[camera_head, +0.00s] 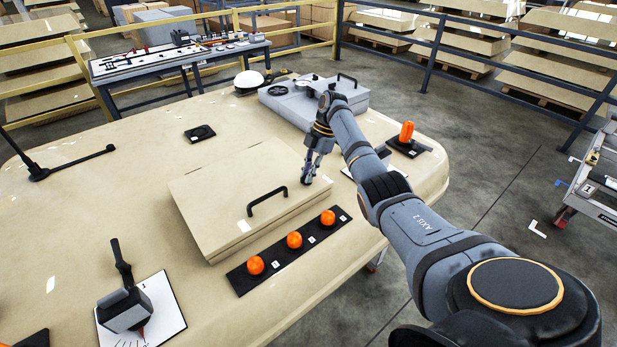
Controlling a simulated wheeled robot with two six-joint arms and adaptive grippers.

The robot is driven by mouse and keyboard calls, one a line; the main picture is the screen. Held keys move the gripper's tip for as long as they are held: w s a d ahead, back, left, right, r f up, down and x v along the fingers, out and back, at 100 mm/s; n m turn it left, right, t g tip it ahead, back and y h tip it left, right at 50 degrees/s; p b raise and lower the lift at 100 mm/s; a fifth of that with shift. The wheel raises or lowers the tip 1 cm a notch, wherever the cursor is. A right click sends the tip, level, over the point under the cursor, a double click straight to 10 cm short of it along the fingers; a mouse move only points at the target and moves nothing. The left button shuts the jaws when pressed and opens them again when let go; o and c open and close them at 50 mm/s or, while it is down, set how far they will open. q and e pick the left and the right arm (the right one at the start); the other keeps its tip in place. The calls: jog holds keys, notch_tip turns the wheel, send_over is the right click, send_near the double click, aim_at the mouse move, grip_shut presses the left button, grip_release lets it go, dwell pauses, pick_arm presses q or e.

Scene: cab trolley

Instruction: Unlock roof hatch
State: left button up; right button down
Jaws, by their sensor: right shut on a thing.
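The beige roof hatch (235,172) lies as a flat, closed lid on the larger beige surface, with a black bar handle (266,200) on top. My right gripper (310,172) reaches in from the right, pointing down near the hatch's far right corner. It is shut on a small part there; the fingers hide most of it, so I cannot tell its shape or whether it is turned. My left gripper is not in view.
A black strip with three orange knobs (294,240) lies in front of the hatch. A lever on a white plate (128,306) is at lower left. A grey case (311,101) stands behind my gripper. An orange beacon (406,131) is to the right.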

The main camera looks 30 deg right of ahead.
dwell(0.3)
jog(key=c, duration=1.4)
grip_release()
jog(key=shift+r, duration=0.1)
jog(key=v, duration=1.1)
jog(key=shift+d+r, duration=0.15)
jog(key=shift+r, duration=0.25)
